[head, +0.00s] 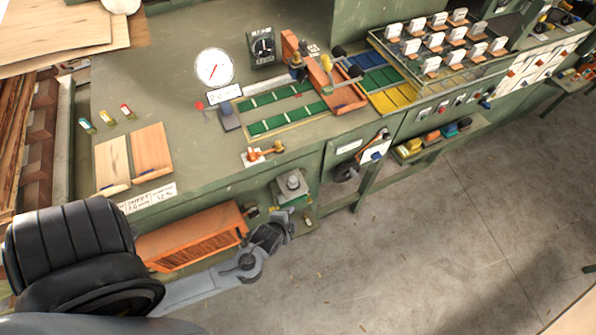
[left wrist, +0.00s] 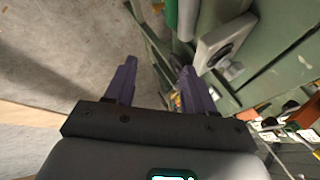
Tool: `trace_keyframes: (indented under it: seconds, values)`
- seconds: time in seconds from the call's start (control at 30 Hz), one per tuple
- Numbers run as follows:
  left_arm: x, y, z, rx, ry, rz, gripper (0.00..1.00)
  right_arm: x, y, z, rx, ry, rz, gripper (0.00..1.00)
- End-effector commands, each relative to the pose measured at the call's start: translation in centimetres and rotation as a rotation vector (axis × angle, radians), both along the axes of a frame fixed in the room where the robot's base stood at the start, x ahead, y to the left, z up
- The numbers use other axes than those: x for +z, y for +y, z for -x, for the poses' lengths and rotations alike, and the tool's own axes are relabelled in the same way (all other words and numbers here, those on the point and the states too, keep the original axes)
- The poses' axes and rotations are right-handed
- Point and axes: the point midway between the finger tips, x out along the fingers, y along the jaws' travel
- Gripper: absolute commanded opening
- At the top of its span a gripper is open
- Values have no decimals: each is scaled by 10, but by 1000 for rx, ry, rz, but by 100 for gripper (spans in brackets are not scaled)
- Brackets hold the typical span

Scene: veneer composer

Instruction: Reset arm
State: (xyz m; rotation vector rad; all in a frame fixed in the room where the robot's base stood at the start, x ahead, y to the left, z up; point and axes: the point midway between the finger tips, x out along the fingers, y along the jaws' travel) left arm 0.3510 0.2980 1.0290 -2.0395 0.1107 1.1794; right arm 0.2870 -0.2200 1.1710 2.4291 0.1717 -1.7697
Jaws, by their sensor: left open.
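My left arm reaches in from the lower left in the head view. My right gripper is not in view.
An orange slatted box (head: 192,237) sits low under the bench front. An orange lever (head: 264,152) and a black-handled lever (head: 372,150) project from the bench front. Wood sheets (head: 60,30) lie at the upper left. The concrete floor (head: 430,240) at the right is clear.

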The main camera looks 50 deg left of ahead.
Motion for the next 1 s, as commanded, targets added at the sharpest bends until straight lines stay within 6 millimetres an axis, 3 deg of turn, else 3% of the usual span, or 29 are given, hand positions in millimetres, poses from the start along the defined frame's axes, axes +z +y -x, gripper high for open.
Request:
trace_keyframes:
  seconds: [0.17, 0.23, 0.4, 0.6, 0.73, 1.0]
  values:
    - [4, 2, 5, 0, 9, -4, 54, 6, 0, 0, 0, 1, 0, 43]
    - [20, 4, 2, -7, -15, -5, 54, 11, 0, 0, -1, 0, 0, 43]
    - [89, -27, -7, -57, -35, 143, 54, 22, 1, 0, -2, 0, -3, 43]
    - [155, -69, 21, 55, 80, 396, 54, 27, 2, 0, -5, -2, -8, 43]
    - [172, -79, 44, 178, 163, 468, 54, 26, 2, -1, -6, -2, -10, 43]
    - [169, -80, 64, 368, 239, 522, 54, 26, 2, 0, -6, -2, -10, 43]
